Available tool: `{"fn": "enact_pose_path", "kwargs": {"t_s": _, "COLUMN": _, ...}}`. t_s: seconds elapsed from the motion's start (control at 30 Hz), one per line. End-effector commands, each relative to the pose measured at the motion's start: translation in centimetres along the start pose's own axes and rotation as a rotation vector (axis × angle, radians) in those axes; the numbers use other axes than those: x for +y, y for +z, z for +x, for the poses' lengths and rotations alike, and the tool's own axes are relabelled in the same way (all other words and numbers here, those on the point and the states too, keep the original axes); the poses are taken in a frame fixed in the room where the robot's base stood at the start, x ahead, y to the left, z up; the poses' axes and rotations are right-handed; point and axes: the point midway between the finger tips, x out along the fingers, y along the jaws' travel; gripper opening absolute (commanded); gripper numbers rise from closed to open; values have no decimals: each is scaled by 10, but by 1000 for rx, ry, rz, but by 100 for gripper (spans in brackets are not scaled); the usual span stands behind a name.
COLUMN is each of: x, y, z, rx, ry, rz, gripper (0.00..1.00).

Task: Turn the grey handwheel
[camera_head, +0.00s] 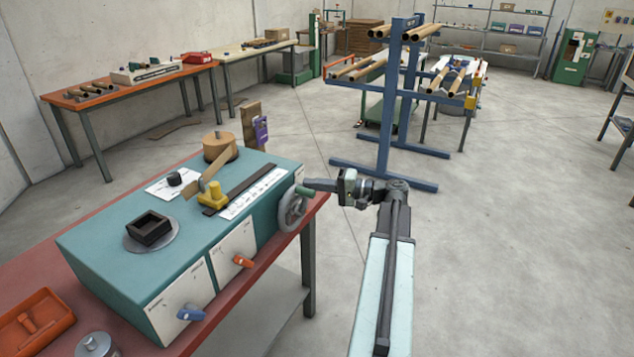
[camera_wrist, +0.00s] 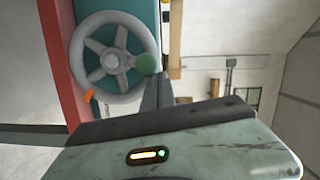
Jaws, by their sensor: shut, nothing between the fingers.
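The grey handwheel (camera_head: 291,209) is on the right end of the teal winder machine (camera_head: 170,225). A green handle (camera_head: 306,191) sticks out from its rim at the upper right. My gripper (camera_head: 308,184) is shut and empty, with its tips right by the green handle. In the wrist view the handwheel (camera_wrist: 77,52) shows face-on with its spokes, and the green handle (camera_wrist: 147,63) is on its right side. The dark shut fingers of my gripper (camera_wrist: 154,82) end just below the handle there. I cannot tell whether they touch it.
The machine stands on a red-topped bench (camera_head: 60,290). A blue rack (camera_head: 385,120) with tubes stands behind my arm. The floor to the right is clear.

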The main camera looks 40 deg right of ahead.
Motion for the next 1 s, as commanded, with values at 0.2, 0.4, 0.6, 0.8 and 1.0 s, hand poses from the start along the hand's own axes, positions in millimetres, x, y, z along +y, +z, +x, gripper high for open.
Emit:
{"fn": "enact_pose_path", "kwargs": {"t_s": 0.2, "x": 0, "y": 2, "z": 6, "rx": -10, "ry": -2, "rz": 0, "gripper": 0}}
{"fn": "enact_pose_path", "kwargs": {"t_s": 0.4, "x": -2, "y": -18, "z": 4, "rx": -14, "ry": -2, "rz": 0, "gripper": 0}}
{"fn": "enact_pose_path", "kwargs": {"t_s": 0.6, "x": -3, "y": -38, "z": -37, "rx": -5, "ry": -1, "rz": 1, "gripper": 0}}
{"fn": "enact_pose_path", "kwargs": {"t_s": 0.8, "x": -3, "y": -38, "z": -84, "rx": -6, "ry": -1, "rz": 1, "gripper": 0}}
{"fn": "enact_pose_path", "kwargs": {"t_s": 1.0, "x": -3, "y": -38, "z": -104, "rx": -9, "ry": -1, "rz": 1, "gripper": 0}}
